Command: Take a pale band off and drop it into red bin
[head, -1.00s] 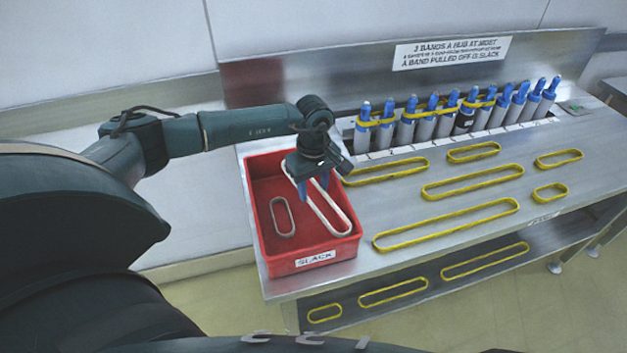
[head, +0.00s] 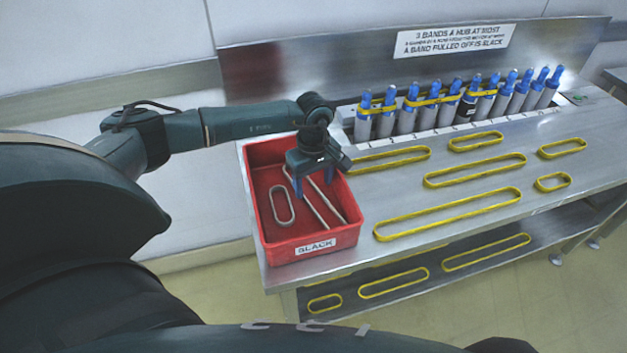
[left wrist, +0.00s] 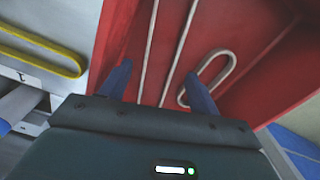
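The red bin (head: 278,252), labelled SLACK, stands at the left end of the steel bench. My left gripper (head: 312,182) points down over it, open, fingers apart and empty. A long pale band (head: 318,214) lies slantwise in the bin below the fingers. In the left wrist view, its two strands (left wrist: 147,50) run between the open fingers (left wrist: 158,70). A short pale band (head: 292,207) lies left of it in the bin. No pale band shows on the row of blue-topped hubs (head: 408,112). My right gripper is out of view.
Yellow bands loop around several hubs. Loose yellow bands (head: 447,214) lie on the bench right of the bin, and more (head: 393,283) on the lower shelf. A sign (head: 454,40) is on the back panel behind the hubs.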

